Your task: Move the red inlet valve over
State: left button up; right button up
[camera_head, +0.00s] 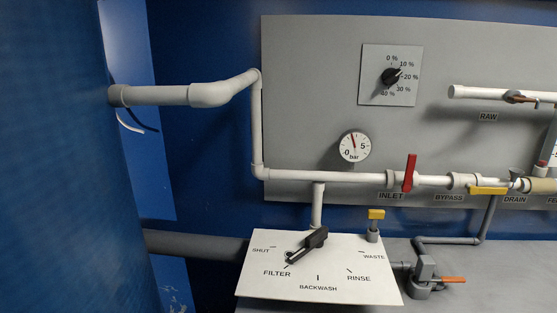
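The red inlet valve handle (409,172) is on the white horizontal pipe, just right of the INLET label (391,197). The handle stands upright, tilted slightly, across the line of the pipe. Neither of my grippers shows in the head view, so nothing is seen touching the handle.
A yellow bypass handle (487,190) lies along the pipe to the right. Below are a panel (318,278) with a black selector lever (307,244) pointing toward FILTER, and a small yellow handle (376,214). A pressure gauge (355,146) and dial (391,77) are above. A blue surface (55,160) fills the left.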

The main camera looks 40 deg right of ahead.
aim_at(406, 186)
jog(key=l+z, duration=0.1)
jog(key=z, duration=0.4)
jog(key=l+z, duration=0.1)
jog(key=z, duration=0.85)
jog(key=i+z, duration=0.15)
jog(key=z, duration=0.35)
jog(key=k+j+z, duration=0.1)
jog(key=k+j, duration=0.2)
